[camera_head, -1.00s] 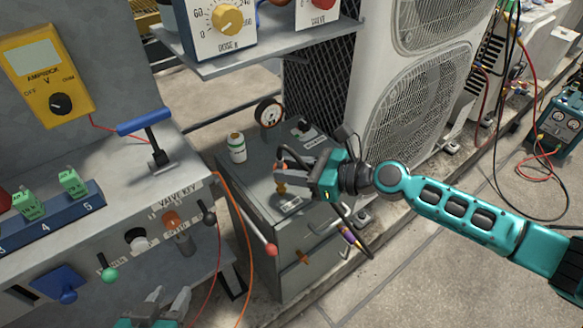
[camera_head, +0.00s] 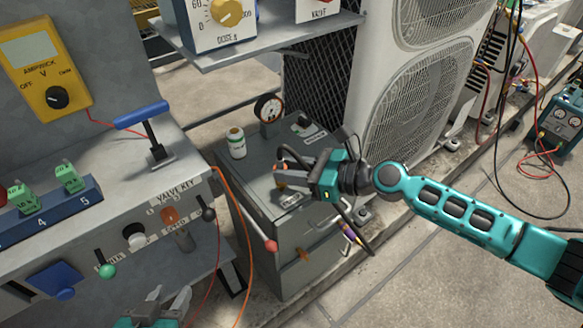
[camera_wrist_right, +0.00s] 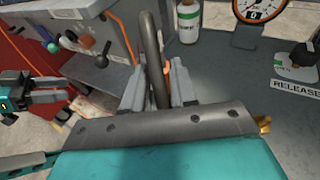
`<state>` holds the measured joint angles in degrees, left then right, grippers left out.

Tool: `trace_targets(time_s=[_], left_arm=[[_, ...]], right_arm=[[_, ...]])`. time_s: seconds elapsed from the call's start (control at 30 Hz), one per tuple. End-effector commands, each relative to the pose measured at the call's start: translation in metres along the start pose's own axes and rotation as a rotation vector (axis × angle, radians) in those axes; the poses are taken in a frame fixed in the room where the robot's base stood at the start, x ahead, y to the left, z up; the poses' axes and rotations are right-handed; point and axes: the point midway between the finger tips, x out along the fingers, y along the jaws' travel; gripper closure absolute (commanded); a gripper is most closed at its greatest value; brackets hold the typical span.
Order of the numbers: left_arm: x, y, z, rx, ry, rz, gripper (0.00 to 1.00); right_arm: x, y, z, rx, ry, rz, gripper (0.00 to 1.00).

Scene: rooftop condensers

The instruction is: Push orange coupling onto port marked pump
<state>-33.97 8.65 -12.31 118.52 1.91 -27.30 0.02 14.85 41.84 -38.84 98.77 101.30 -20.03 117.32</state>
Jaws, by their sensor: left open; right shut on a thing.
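My right gripper (camera_head: 292,172) is shut on the orange coupling (camera_head: 279,167), low over the grey cabinet top. Only a small orange part of the coupling shows at the fingers. In the right wrist view, a dark hose (camera_wrist_right: 151,45) arches up between the fingers, with a bit of orange beside it. A brass fitting (camera_head: 281,186) shows just below the fingers, partly covered; I cannot tell whether the coupling touches it. A label plate (camera_head: 291,200) lies in front, its text unreadable. My left gripper (camera_head: 168,305) is open and empty at the bottom left.
A white bottle (camera_head: 237,143) and a pressure gauge (camera_head: 268,108) stand at the back of the cabinet top. A red-tipped lever (camera_head: 270,245) sticks out at the cabinet's left. The valve panel (camera_head: 110,215) is at left, and a large condenser (camera_head: 420,110) stands behind.

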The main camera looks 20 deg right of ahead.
Motion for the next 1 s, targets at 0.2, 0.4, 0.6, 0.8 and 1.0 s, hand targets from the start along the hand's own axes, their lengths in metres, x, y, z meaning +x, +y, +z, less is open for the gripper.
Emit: trace_targets(time_s=[0.2,0.4,0.6,0.8,1.0], left_arm=[[0.0000,0.0001,0.0006,0.000,-0.001,0.000,0.57],[0.0000,0.0001,0.0007,0.000,-0.001,0.000,0.57],[0.0003,0.0001,0.0014,0.000,-0.002,0.000,0.57],[0.0012,0.0001,0.0027,0.000,-0.002,0.000,0.57],[0.0020,0.0000,0.0039,0.000,-0.002,0.000,0.57]], right_arm=[[0.0001,-0.0001,0.0000,0.000,-0.001,0.000,1.00],[0.0001,-0.0001,-0.0001,0.000,-0.001,0.000,1.00],[0.0004,-0.0001,-0.0009,0.000,-0.001,0.000,1.00],[0.0010,-0.0002,-0.0032,0.000,-0.001,-0.001,1.00],[0.0016,-0.0002,-0.0056,0.000,-0.001,-0.001,1.00]])
